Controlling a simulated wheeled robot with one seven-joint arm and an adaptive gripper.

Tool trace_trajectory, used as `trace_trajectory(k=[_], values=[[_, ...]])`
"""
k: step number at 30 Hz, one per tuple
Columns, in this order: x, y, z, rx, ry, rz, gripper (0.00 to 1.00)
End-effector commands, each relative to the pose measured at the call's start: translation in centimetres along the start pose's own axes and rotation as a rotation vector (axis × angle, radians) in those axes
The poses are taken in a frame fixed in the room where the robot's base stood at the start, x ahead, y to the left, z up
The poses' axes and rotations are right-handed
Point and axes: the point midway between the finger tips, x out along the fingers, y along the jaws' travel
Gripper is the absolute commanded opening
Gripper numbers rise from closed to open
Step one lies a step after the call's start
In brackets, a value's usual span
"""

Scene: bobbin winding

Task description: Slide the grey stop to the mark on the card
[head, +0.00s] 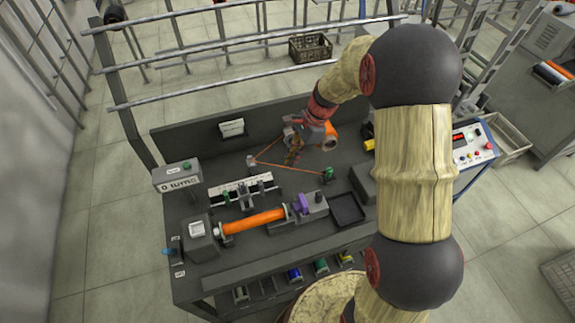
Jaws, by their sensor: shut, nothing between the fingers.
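A long white scale strip (222,194) with dark marks stands on the bench, behind an orange bobbin. Small grey blocks sit along it; one grey block, likely the stop (243,190), is near the strip's middle, and another (261,186) is to its right. A small white card (231,128) is on the bench's back panel; its writing is too small to read. My gripper (291,163) is shut and empty. It points down over the rear of the bench, behind and right of the strip, apart from the grey blocks. The mark cannot be made out.
An orange thread (290,167) runs from a small grey post to a green piece (328,175). The orange bobbin (253,221) lies in front of the strip. A dark tray (347,209) is at right, and a grey display box (177,175) at left.

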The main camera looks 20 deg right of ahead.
Motion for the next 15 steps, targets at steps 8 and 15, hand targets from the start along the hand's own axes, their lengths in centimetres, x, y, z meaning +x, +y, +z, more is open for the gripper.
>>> trace_trajectory(k=[8,15], values=[[0.6,0.8,-5.0,0.108,-0.026,0.006,0.0],[2.1,0.5,-8.0,0.152,-0.282,0.016,0.0]])
